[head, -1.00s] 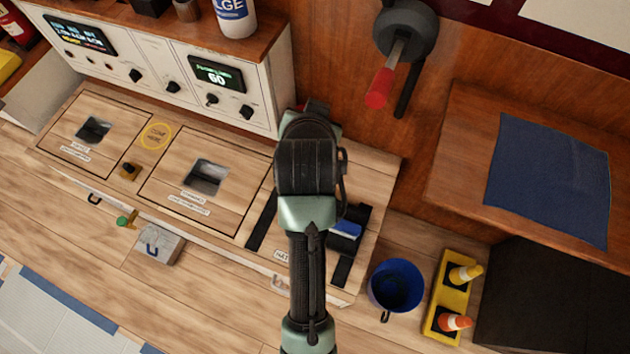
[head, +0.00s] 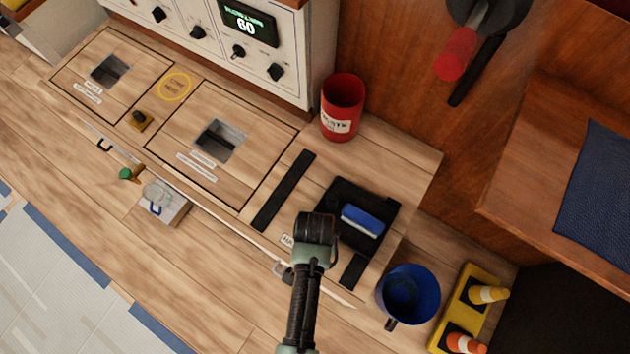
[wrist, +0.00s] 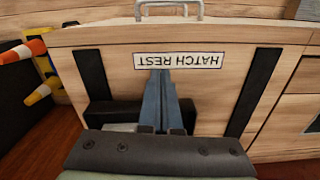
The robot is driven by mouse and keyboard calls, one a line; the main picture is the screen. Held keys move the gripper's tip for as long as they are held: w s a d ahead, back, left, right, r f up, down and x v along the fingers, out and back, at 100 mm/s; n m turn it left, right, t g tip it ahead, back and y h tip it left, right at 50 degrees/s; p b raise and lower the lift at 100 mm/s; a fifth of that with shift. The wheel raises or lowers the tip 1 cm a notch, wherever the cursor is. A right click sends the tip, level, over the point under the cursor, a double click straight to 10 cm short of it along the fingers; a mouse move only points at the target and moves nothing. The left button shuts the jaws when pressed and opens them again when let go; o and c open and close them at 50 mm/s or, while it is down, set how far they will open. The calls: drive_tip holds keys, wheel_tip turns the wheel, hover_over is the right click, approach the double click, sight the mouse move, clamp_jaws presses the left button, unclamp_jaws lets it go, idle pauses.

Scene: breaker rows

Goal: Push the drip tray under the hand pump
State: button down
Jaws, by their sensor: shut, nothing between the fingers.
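A grey box-like tray with a blue handle (head: 165,207), which looks like the drip tray, sits at the counter's front edge at left in the head view. A small brass fitting with a green knob (head: 130,173) stands just beside it; it may be the hand pump, but I cannot tell for sure. My gripper (wrist: 160,78) is shut and empty, pointing at the HATCH REST label (wrist: 179,61) in the wrist view. In the head view my wrist hides its fingers. It is well to the right of the tray, which is out of the wrist view.
Black strips (head: 283,190) and a black holder with a blue-and-white block (head: 362,220) lie around my gripper. A red waste bin (head: 342,106) stands behind. A blue bucket (head: 410,290) and yellow cone rack (head: 468,312) are at right. A red-handled fixture (head: 456,52) juts from the wall.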

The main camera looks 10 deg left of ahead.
sight(373, 179)
drive_tip(key=w, duration=0.1)
drive_tip(key=w+d+f, duration=0.1)
drive_tip(key=w, duration=0.1)
drive_tip(key=shift+d+f+b, duration=0.15)
drive_tip(key=shift+f+b, duration=0.05)
drive_tip(key=shift+b, duration=0.2)
drive_tip(key=shift+w+d+r, duration=0.1)
drive_tip(key=shift+w+d, duration=0.1)
drive_tip(key=shift+w, duration=0.2)
drive_tip(key=shift+w, duration=0.15)
drive_tip(key=w+d+b, duration=0.2)
drive_tip(key=w, duration=0.4)
drive_tip(key=w+d+b, duration=0.2)
drive_tip(key=w+d, duration=0.1)
drive_tip(key=w, duration=0.3)
drive_tip(key=w+d+b, duration=0.3)
drive_tip(key=w, duration=0.3)
drive_tip(key=shift+w+d, duration=0.25)
drive_tip(key=shift+w, duration=0.05)
drive_tip(key=shift+s, duration=0.15)
drive_tip(key=s+p, duration=0.1)
drive_tip(key=s+a+r+p, duration=0.1)
drive_tip(key=s+p, duration=0.1)
drive_tip(key=shift+s+a+r, duration=0.3)
drive_tip(key=shift+a, duration=0.05)
wheel_tip(373, 179, up, 8)
drive_tip(key=p, duration=0.4)
drive_tip(key=shift+r, duration=0.25)
